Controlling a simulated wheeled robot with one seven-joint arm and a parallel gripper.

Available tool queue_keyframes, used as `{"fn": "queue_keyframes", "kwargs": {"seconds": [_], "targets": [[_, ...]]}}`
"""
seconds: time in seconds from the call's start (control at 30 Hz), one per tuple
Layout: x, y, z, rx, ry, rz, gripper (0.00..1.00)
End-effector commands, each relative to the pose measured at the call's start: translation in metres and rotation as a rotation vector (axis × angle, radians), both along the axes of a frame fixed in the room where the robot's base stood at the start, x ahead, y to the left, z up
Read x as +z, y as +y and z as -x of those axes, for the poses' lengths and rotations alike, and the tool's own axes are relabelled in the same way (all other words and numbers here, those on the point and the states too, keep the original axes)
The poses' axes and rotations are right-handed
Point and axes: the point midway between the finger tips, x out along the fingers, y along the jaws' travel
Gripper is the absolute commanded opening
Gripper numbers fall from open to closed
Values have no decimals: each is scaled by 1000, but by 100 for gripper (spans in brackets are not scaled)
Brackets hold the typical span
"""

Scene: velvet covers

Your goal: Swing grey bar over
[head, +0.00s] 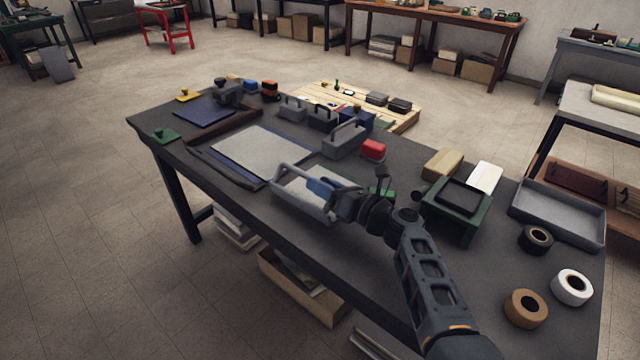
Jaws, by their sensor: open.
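A light grey open-topped frame or tray (296,200) lies near the front edge of the dark table. A grey bar (287,171) runs along its far upper side, and its right end is hidden behind my gripper. My gripper (318,188) is at the right part of this frame, beside or over the bar. Its jaws are open; I cannot tell whether they touch the bar. My arm reaches in from the lower right.
Left of the frame, a pale grey sheet (262,152) lies on a dark blue board. Grey handled blocks (343,140) and a red block (373,150) stand behind. A green stand (455,209), a grey tray (558,211) and tape rolls (526,308) are at right.

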Motion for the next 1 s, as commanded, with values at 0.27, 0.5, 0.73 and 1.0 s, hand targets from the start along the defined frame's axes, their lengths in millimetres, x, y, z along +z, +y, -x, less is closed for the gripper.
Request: {"fn": "queue_keyframes", "kwargs": {"seconds": [0.27,0.5,0.73,1.0], "targets": [[-1,-33,33,-2,2,2,42],[-1,-46,46,-1,1,1,42],[-1,-46,47,0,1,1,42],[-2,-46,47,-1,2,2,18]]}}
